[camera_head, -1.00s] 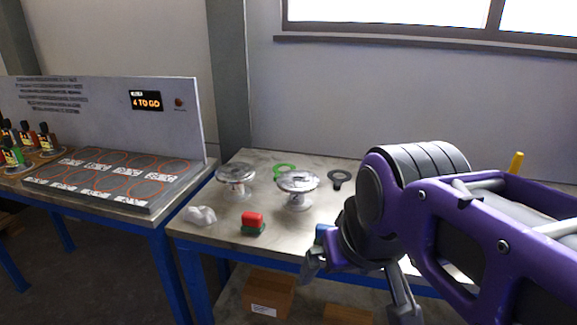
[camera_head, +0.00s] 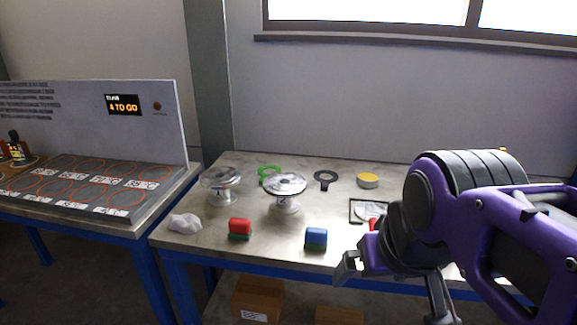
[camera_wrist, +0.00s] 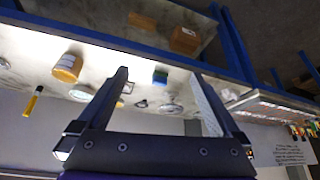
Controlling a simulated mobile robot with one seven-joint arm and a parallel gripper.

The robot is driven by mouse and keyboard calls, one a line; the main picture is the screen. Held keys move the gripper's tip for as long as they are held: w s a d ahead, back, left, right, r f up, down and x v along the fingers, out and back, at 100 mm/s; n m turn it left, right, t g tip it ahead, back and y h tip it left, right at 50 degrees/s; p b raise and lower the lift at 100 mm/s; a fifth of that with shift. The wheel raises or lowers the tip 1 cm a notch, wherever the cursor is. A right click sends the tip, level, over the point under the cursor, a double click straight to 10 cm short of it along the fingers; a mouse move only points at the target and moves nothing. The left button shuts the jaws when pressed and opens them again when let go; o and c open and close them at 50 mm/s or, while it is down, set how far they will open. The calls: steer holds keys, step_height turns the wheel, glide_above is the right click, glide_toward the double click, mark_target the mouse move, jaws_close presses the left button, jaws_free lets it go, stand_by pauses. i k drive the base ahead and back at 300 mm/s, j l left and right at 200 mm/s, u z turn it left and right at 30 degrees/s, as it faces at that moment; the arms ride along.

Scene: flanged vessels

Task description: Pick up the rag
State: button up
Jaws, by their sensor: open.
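The rag (camera_head: 185,223) is a small white crumpled cloth at the near left corner of the metal-topped table. In the head view my gripper (camera_head: 396,289) is at the table's front edge, well right of the rag, with its fingers apart and nothing between them. In the wrist view, which shows the scene upside down, the open gripper (camera_wrist: 160,74) points over the table. A whitish shape just past the right finger there looks like the rag (camera_wrist: 229,95).
Between rag and gripper stand a red-green block (camera_head: 240,229) and a blue-green block (camera_head: 316,239). Two flanged vessels (camera_head: 221,183) (camera_head: 285,190) stand behind. A green ring (camera_head: 269,174), dark ring (camera_head: 325,179) and yellow-topped tin (camera_head: 368,180) lie farther back. A panelled bench (camera_head: 90,185) adjoins left.

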mark_target(186, 222)
steer(key=i+j+z, duration=0.1)
steer(key=j, duration=0.4)
steer(key=i+j+z, duration=0.1)
steer(key=j, duration=0.45)
steer(key=i+j+z, duration=0.1)
steer(key=j, duration=0.45)
steer(key=i+j+z, duration=0.1)
steer(key=j, duration=0.45)
steer(key=j+z, duration=0.1)
steer(key=j, duration=0.55)
steer(key=k+j, duration=0.1)
steer(key=j, duration=0.5)
steer(key=k+l+u, duration=0.2)
steer(key=i+l+z, duration=0.2)
steer(key=i+l, duration=0.25)
